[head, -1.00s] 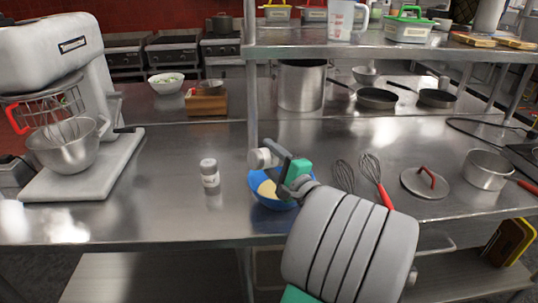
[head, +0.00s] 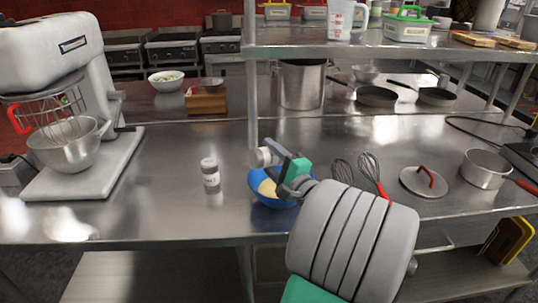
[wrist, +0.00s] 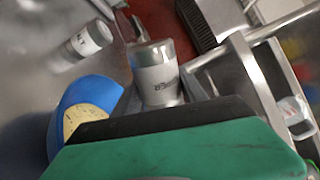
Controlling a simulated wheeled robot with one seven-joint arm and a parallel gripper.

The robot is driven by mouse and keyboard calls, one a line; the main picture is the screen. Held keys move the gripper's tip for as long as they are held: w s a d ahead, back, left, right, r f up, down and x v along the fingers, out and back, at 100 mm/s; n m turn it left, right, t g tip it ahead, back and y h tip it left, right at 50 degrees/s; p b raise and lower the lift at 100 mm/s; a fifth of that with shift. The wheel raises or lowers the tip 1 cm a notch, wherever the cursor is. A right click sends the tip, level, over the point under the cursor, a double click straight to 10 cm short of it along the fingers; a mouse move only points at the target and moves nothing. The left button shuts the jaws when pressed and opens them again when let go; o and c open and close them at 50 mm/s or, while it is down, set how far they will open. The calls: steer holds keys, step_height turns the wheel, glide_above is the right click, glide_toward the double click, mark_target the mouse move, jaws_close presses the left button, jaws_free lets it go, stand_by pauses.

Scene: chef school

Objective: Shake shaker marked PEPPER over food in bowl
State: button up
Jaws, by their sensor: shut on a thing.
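My gripper (head: 281,160) is shut on the pepper shaker (head: 263,157), a white and grey cylinder lying tilted onto its side above the bowl. In the wrist view the held shaker (wrist: 159,78) shows a dark label, partly readable as PEPPER, between the fingers. The blue bowl (head: 258,190) stands on the steel counter below my gripper, with pale food (head: 267,187) in it; my gripper hides part of the bowl. The bowl also shows in the wrist view (wrist: 84,92), left of the shaker.
A second shaker (head: 210,176), seemingly marked SALT, stands upright left of the bowl. Whisks (head: 371,172) and a lid (head: 424,182) lie to the right. A stand mixer (head: 75,110) is at left. A shelf post (head: 251,100) rises just behind my gripper.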

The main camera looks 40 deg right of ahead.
step_height(320, 180, up, 4)
steer(key=p, duration=0.3)
steer(key=shift+f+p, duration=0.15)
steer(key=shift+p, duration=0.15)
step_height(320, 180, down, 4)
steer(key=b, duration=0.3)
steer(key=shift+r, duration=0.2)
steer(key=shift+a, duration=0.1)
